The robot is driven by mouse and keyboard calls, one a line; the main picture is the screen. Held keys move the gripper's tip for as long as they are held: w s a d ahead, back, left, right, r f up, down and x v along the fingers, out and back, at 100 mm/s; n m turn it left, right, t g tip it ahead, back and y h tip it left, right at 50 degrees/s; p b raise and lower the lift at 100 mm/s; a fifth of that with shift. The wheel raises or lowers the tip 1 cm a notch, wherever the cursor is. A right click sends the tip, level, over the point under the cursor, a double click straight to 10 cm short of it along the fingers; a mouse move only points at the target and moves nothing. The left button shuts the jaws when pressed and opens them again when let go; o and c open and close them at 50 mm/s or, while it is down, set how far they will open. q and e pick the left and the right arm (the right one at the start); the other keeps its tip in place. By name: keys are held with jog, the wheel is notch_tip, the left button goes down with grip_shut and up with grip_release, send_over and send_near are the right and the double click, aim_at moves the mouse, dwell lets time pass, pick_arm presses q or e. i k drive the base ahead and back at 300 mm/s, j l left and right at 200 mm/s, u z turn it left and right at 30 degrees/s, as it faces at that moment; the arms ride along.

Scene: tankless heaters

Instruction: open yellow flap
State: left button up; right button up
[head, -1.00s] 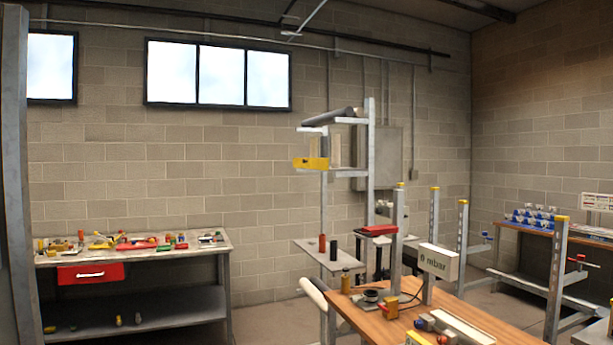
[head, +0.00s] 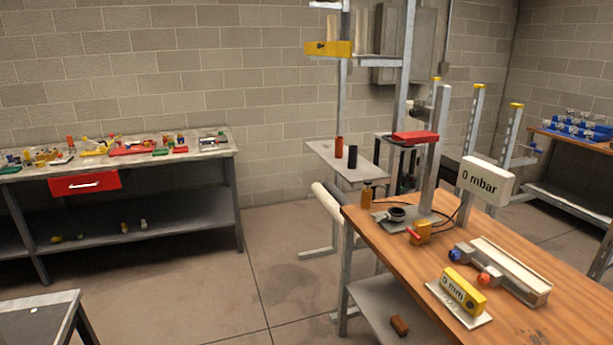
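A flat yellow piece (head: 328,48) sticks out to the left from a tall grey metal stand (head: 402,65) in the upper middle; it has a small dark mark on it. It may be the yellow flap, but I cannot tell for sure, nor whether it is open or shut. Neither of my grippers is in view.
The wooden bench (head: 400,262) fills the right, with a "0 mbar" display (head: 487,180) on it. A small shelf (head: 328,157) on the stand holds cylinders. A cluttered workbench (head: 222,152) with a red drawer (head: 85,184) stands left. Open floor (head: 200,285) lies between.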

aim_at(342, 49)
jog(key=i+u, duration=0.3)
jog(key=i, duration=0.55)
jog(key=i+l+u, duration=0.1)
jog(key=i+u, duration=0.15)
jog(key=i, duration=0.6)
